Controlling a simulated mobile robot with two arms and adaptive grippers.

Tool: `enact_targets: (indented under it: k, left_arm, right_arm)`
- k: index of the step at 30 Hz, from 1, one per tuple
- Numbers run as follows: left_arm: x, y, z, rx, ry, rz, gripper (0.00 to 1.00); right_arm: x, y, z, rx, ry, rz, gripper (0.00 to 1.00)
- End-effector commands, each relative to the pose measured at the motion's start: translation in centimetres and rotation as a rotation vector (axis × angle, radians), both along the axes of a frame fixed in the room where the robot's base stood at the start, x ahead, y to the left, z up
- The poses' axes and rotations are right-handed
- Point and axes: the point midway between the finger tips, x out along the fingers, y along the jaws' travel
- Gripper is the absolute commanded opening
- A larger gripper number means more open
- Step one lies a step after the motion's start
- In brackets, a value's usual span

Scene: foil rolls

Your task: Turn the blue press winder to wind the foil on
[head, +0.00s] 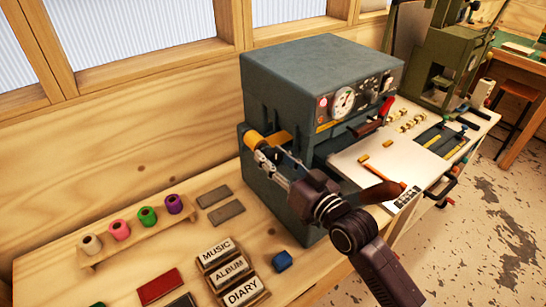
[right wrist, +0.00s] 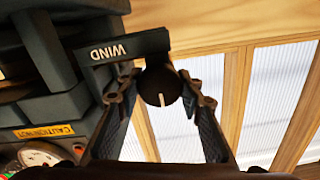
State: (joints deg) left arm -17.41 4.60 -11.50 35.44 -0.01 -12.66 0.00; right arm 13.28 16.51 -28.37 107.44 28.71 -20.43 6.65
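The blue press (head: 318,62) stands on the wooden bench, with a dial on its front. A gold foil roll (head: 262,142) sits at its left side. In the right wrist view, the winder (right wrist: 160,88) is a dark round knob with a white mark, beside a dark plate reading WIND (right wrist: 118,48). My right gripper (head: 266,158) reaches up to the press's left side, just below the foil roll. Its fingers (right wrist: 160,82) stand on both sides of the knob, very close to it. Whether they touch it I cannot tell. My left gripper is not in view.
A wooden rack with several coloured rolls (head: 147,216) stands at the left. Stamp blocks labelled MUSIC, ALBUM and DIARY (head: 232,270) and a small blue block (head: 282,260) lie in front. A white worktop (head: 370,175) with a red handle (head: 380,113) above it is at the right.

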Motion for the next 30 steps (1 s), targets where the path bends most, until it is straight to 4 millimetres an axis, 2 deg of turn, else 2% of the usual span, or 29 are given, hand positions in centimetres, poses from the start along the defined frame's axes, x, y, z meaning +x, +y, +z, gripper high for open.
enact_targets:
  k: [1,4,14,30]
  left_arm:
    - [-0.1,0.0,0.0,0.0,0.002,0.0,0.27]
    - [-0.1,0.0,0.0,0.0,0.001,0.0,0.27]
    - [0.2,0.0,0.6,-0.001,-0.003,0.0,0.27]
    - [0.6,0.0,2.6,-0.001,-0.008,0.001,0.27]
  right_arm:
    - [0.0,0.0,0.0,0.0,0.0,0.0,0.2]
    - [0.0,0.0,0.0,0.0,0.0,0.0,0.1]
    - [0.0,0.0,0.1,0.052,0.039,0.0,0.1]
    - [0.1,0.0,0.1,0.358,0.261,0.0,0.1]
